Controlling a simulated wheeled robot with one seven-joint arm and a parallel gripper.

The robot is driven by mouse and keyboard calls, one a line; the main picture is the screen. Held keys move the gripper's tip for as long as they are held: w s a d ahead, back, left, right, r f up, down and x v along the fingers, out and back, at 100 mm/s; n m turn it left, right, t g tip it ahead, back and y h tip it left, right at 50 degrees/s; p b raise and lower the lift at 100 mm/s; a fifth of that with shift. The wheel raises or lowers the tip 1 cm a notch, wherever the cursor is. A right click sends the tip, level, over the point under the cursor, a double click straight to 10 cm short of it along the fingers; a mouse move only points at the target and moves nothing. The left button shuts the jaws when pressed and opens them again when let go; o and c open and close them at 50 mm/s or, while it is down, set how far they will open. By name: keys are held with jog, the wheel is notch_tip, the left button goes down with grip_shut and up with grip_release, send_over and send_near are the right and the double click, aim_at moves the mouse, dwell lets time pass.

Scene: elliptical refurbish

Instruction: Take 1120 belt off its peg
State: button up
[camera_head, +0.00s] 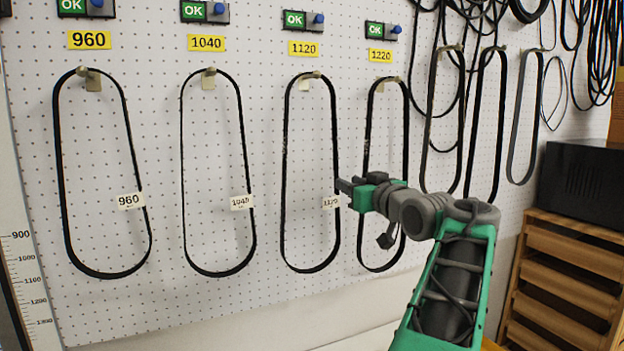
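The 1120 belt (284,180) is a thin black loop hanging on its peg (305,82) under the yellow 1120 label (303,49). A white 1120 tag (331,201) sits on its right strand. My gripper (343,187) is at the right strand, just above the tag. It points left, and its fingertips overlap the strand in the picture. I cannot tell whether the fingers are around the belt, touching it or in front of it, nor whether they are closed.
The 960 belt (58,170) and 1040 belt (182,170) hang to the left. The 1220 belt (406,130) hangs close on the right, partly behind my arm. More black belts (502,120) hang farther right. A wooden drawer unit (565,280) with a black box (585,185) stands at right.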

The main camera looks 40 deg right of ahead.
aim_at(338, 176)
jog(key=p+x, duration=0.1)
jog(key=x, duration=0.1)
jog(key=p+x, duration=0.1)
jog(key=x, duration=0.2)
jog(key=r+p+x, duration=0.1)
jog(key=x, duration=0.1)
jog(key=shift+w, duration=0.25)
jog(key=shift+w+f, duration=0.1)
jog(key=shift+w, duration=0.05)
jog(key=shift+c, duration=0.2)
grip_shut()
dwell(0.7)
